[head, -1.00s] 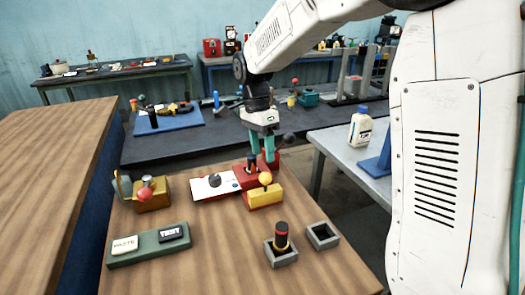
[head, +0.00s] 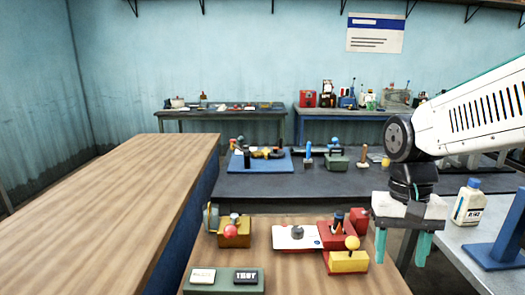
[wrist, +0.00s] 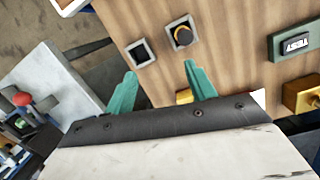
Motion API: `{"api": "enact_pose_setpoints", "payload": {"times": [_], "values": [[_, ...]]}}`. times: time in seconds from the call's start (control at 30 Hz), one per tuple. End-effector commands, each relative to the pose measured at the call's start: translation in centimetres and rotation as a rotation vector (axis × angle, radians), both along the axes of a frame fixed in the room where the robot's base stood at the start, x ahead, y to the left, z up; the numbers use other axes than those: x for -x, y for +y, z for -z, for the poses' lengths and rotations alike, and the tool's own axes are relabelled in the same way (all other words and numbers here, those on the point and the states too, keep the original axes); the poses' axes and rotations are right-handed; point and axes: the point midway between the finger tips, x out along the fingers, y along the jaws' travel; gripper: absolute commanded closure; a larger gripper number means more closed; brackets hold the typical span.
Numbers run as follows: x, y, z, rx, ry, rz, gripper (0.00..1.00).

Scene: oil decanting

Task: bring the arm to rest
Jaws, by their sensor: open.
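My gripper (head: 403,246) hangs at the right of the head view, with its two teal fingers spread apart and nothing between them. It is above the right edge of the wooden table, right of the red and yellow devices. In the wrist view the gripper (wrist: 160,82) also shows open and empty, its fingers over the table edge. Beyond the fingers lie two square grey holders. One holder (wrist: 141,54) is empty, and the other holds a dark cylinder (wrist: 183,37) with a yellow band.
The wooden table (head: 290,262) carries a yellow block (head: 349,262), a white plate (head: 284,241), a brass device with a red knob (head: 231,231) and a green tray (head: 222,289). A white bottle (head: 468,203) stands on the grey side table at right.

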Motion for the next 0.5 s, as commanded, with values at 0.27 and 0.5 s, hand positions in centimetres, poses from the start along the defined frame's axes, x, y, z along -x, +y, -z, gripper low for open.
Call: {"api": "enact_pose_setpoints", "payload": {"times": [0.27, 0.5], "values": [[9.0, -1.0, -1.0, -0.033, -0.127, -0.243, 0.45], [12.3, -1.4, -1.5, -0.023, -0.232, -0.239, 0.45]]}}
